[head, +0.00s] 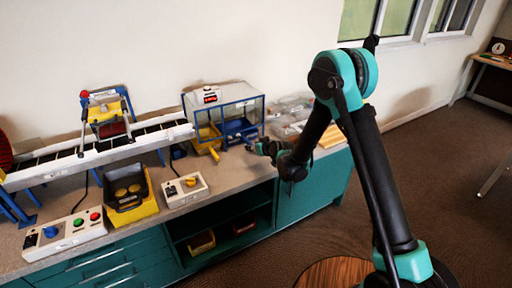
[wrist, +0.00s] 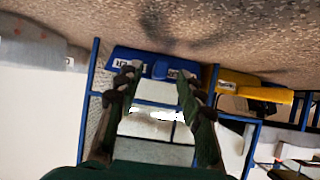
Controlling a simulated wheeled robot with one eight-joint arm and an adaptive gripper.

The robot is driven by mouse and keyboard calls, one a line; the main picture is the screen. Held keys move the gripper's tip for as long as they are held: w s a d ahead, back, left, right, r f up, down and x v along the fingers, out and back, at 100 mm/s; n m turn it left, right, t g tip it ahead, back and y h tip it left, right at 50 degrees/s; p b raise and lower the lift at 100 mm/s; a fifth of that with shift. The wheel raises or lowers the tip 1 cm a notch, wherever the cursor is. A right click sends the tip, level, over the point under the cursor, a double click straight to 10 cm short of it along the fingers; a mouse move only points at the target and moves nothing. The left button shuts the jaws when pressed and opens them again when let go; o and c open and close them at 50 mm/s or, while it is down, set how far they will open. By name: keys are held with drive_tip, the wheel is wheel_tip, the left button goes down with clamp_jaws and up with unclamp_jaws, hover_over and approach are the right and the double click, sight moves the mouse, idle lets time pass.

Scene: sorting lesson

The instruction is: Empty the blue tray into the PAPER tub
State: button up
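The blue tray (head: 238,128) sits in the right part of a clear-sided, blue-framed case on the counter. In the wrist view the blue tray (wrist: 140,62) has white labels too small to read and a blue handle in the middle. My gripper (head: 262,147) is just to the right of and in front of the tray. In the wrist view my gripper (wrist: 157,73) is open, its fingers apart on either side of the handle; I cannot tell whether they touch it. The tray's contents are hidden. I cannot make out which tub is marked PAPER.
A yellow tray (head: 207,140) stands left of the blue one. The case (head: 225,101) has a clear top. A black-and-yellow bin (head: 140,208), a knob box (head: 185,190) and a conveyor (head: 100,152) are farther left. A yellow tub (head: 201,243) and a red tub (head: 243,226) sit on the shelf below.

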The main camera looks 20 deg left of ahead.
sight(250, 143)
drive_tip(key=shift+x, duration=1.9)
drive_tip(key=shift+c, duration=0.5)
clamp_jaws()
drive_tip(key=shift+r, duration=0.6)
drive_tip(key=shift+d, duration=0.1)
